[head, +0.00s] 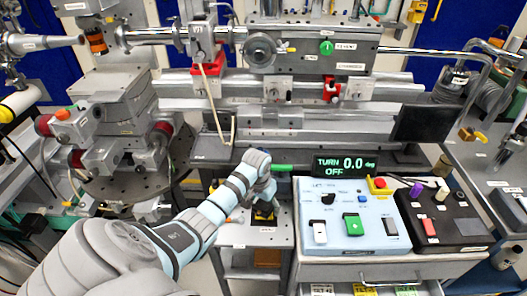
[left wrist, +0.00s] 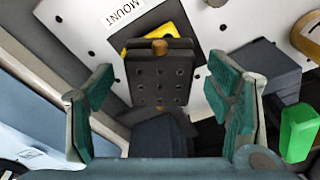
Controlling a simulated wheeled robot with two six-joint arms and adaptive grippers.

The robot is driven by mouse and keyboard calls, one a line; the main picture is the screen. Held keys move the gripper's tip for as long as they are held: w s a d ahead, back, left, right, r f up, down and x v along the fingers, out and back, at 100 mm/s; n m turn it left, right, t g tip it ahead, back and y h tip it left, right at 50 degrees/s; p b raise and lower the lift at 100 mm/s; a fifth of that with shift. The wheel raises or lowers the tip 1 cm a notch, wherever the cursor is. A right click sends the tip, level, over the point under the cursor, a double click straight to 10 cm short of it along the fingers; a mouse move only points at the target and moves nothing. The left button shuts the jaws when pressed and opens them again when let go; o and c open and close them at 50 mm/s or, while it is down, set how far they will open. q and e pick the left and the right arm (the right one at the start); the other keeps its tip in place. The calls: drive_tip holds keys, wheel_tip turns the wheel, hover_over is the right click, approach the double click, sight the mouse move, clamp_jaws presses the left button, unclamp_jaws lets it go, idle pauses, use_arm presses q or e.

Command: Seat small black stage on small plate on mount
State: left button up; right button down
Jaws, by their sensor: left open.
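The small black stage (left wrist: 160,78), a dark block with rows of holes and a brass knob on its far edge, shows in the left wrist view between the fingers of my left gripper (left wrist: 158,88). The fingers are open, with a gap on each side of it. Behind it, a yellow piece on a dark square (left wrist: 187,32) lies on the pale, holed surface labelled MOUNT (left wrist: 85,28). The stage covers part of these, and I cannot tell whether it touches them. In the head view my left gripper (head: 264,199) is over the mount area (head: 238,236) and hides the stage. My right gripper is out of view.
A light blue control box (head: 350,243) and a black box (head: 440,222) stand to the right. A green piece (left wrist: 298,132) is close to the right finger. A rail assembly (head: 290,90) spans the back.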

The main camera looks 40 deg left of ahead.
use_arm(q)
wheel_tip(320, 180, up, 12)
drive_tip(key=s, duration=0.2)
drive_tip(key=s+d+f+m, duration=0.2)
drive_tip(key=s+d+f, duration=0.7)
drive_tip(key=s+f, duration=0.1)
drive_tip(key=s+d+m+t, duration=0.15)
drive_tip(key=s+d, duration=0.35)
drive_tip(key=s, duration=0.7)
wheel_tip(320, 180, down, 20)
drive_tip(key=s+a+g, duration=0.1)
drive_tip(key=s+a, duration=0.1)
drive_tip(key=s+f+n+g, duration=0.1)
drive_tip(key=s+f, duration=1)
drive_tip(key=s, duration=0.2)
drive_tip(key=shift+s+a, duration=0.15)
drive_tip(key=shift+a, duration=0.3)
drive_tip(key=shift+s, duration=0.1)
drive_tip(key=shift+c, duration=0.6)
